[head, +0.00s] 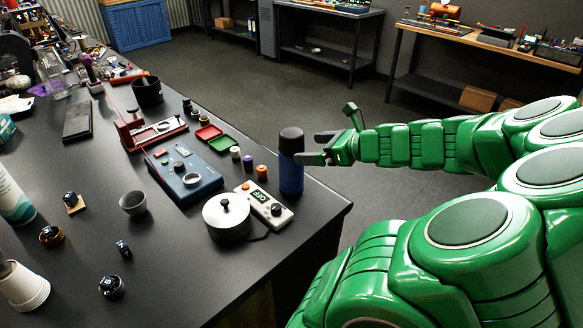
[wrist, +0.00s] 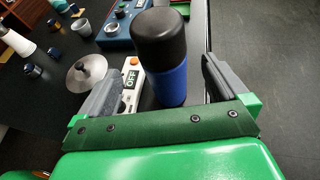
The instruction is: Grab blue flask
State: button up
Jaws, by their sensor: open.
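The blue flask (head: 291,176) with a black cap stands upright near the right edge of the black table. It also shows in the wrist view (wrist: 172,82), where its body lies between the two jaws. My gripper (head: 318,147) is open beside the flask, coming in from the right. In the wrist view my gripper (wrist: 160,85) has one grey finger on each side of the flask, with a gap visible on both sides.
A control box reading OFF (head: 264,204) and a silver lidded pot (head: 227,217) stand close left of the flask. A blue device (head: 185,173) and small bottles (head: 248,163) sit behind. The table's right edge (head: 335,195) is close to the flask.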

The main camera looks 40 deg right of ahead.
aim_at(291, 165)
jog(key=shift+x, duration=3.75)
jog(key=shift+w+d+r, duration=0.1)
jog(key=shift+r, duration=0.05)
jog(key=c, duration=1.7)
